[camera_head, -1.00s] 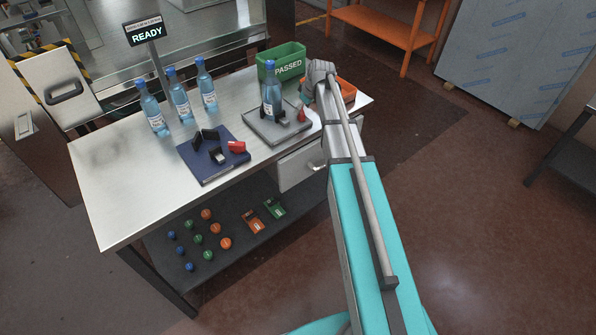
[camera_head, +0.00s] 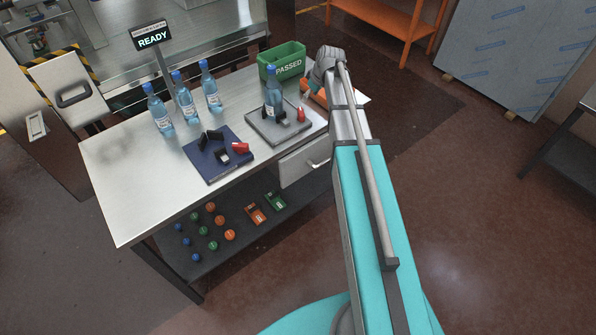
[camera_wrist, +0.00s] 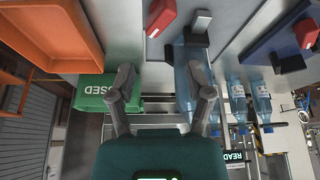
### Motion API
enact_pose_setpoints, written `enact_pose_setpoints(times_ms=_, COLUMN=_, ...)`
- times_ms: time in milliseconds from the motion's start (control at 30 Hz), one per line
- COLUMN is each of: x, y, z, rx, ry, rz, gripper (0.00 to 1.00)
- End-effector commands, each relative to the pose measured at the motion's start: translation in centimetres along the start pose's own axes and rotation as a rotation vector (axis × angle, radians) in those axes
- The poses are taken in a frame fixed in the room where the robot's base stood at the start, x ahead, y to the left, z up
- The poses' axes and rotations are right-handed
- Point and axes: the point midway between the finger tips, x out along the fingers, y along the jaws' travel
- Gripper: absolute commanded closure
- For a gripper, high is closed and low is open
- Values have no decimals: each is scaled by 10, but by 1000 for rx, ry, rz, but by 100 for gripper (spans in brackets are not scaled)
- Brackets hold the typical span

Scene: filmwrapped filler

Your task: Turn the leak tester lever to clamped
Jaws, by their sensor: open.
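A grey plate (camera_head: 262,130) on the steel table holds an upright blue-capped bottle (camera_head: 273,95), dark blocks beside it and a red lever (camera_head: 301,114) at its right. I take this to be the leak tester. In the wrist view the red lever (camera_wrist: 160,14) is at the top, with the grey plate (camera_wrist: 172,48) and the bottle (camera_wrist: 190,90) below it. My gripper (camera_wrist: 163,88) is open and empty. The bottle appears behind its right finger; the lever is apart from both fingers. In the head view my wrist hides the fingers. The lever's setting cannot be told.
A blue plate (camera_head: 205,168) with dark blocks and another red lever (camera_head: 240,147) lies left of the grey plate. Several bottles (camera_head: 187,102) stand behind. A green PASSED bin (camera_head: 292,62) and an orange tray (camera_head: 316,98) are close to my wrist. The table's left is clear.

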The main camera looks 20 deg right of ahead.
Motion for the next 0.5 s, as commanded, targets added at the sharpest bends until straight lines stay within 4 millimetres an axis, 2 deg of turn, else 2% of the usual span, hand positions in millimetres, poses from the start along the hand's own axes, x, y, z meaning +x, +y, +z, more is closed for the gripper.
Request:
enact_pose_setpoints(times_ms=33, x=-8, y=0, z=-1, rx=0, ry=0, rz=0, gripper=34)
enact_pose_setpoints(times_ms=300, x=-26, y=0, z=-1, rx=0, ry=0, rz=0, gripper=34)
enact_pose_setpoints(times_ms=500, x=-14, y=-22, z=13, rx=33, ry=-26, rz=-7, gripper=34)
